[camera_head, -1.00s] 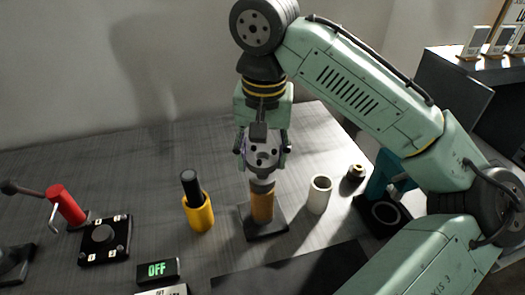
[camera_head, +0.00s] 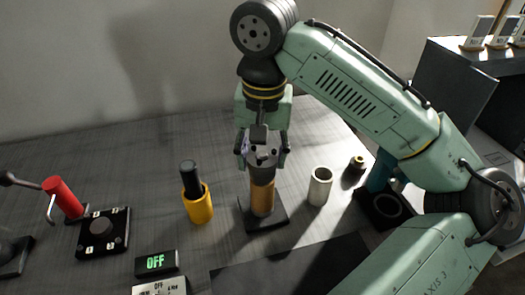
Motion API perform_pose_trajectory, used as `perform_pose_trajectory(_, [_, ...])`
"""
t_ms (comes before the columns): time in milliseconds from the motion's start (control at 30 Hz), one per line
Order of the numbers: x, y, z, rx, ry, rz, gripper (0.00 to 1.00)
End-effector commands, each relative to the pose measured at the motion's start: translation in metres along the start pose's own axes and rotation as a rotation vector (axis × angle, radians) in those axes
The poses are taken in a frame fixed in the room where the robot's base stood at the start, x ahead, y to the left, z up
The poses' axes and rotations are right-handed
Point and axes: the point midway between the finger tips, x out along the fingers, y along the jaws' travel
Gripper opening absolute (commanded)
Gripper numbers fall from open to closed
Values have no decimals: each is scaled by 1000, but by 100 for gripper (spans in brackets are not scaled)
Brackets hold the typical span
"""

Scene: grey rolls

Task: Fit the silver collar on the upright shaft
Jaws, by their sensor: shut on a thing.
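The silver collar (camera_head: 263,156) is a round metal piece with dark holes in its face. My gripper (camera_head: 262,150) is shut on it, a finger on each side. The upright shaft (camera_head: 262,197) is an orange-brown cylinder standing on a dark square base (camera_head: 272,222). The collar is at the top of the shaft and hides the shaft's upper end. I cannot tell whether the collar is around the shaft or only over it.
A yellow holder with a black handle (camera_head: 199,207) stands left of the shaft. A white cylinder (camera_head: 319,187) and a small dark part (camera_head: 357,164) stand to the right.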

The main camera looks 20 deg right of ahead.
Motion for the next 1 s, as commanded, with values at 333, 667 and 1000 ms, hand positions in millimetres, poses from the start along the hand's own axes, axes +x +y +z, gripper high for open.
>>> perform_pose_trajectory(333, [6, 0, 0, 0, 1, 0, 54])
perform_pose_trajectory(667, [6, 0, 0, 0, 0, 0, 72])
perform_pose_trajectory(1000, [-2, 0, 0, 1, 2, 2, 72])
